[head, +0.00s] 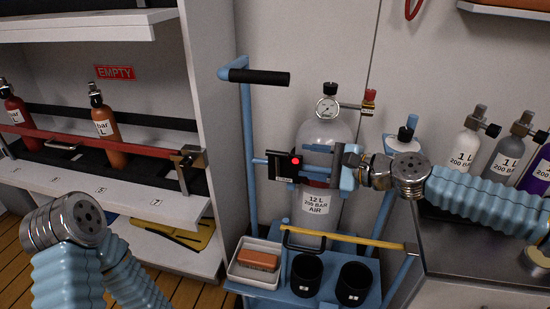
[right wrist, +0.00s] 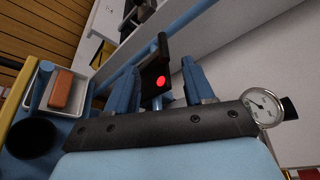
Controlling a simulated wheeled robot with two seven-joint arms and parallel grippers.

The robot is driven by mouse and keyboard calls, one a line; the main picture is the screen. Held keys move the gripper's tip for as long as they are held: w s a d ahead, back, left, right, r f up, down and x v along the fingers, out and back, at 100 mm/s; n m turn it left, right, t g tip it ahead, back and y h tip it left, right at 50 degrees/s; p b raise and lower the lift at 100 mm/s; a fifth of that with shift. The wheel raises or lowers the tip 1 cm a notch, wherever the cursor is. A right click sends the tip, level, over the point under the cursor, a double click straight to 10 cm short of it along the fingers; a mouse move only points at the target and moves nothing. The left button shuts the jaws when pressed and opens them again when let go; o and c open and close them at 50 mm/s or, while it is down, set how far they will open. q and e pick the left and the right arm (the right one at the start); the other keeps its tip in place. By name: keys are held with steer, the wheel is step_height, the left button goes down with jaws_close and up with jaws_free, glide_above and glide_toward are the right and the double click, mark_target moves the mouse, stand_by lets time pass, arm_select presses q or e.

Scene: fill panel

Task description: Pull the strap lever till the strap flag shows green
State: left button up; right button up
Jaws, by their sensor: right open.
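The strap flag is a glowing red light (head: 295,161) on a black box (head: 279,165) at the left of the grey gas cylinder (head: 329,133). A dark strap (head: 317,148) crosses the cylinder. My right gripper (head: 336,166) is in front of the cylinder, right of the flag. In the right wrist view its blue fingers (right wrist: 160,74) are apart, with the red flag (right wrist: 160,80) showing between them. I cannot make out the strap lever clearly; the gripper hides part of this area. My left arm shows at the lower left, but its gripper is not seen.
The cylinder stands on a blue trolley with a black handle (head: 260,77) and a yellow bar (head: 345,240). A white tray (head: 237,272) with an orange block and two black cups (head: 306,272) are low in front. A shelf of bottles is left; a counter with bottles is right.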

mark_target(275, 154)
steer(key=x, duration=1)
steer(key=shift+c, duration=0.2)
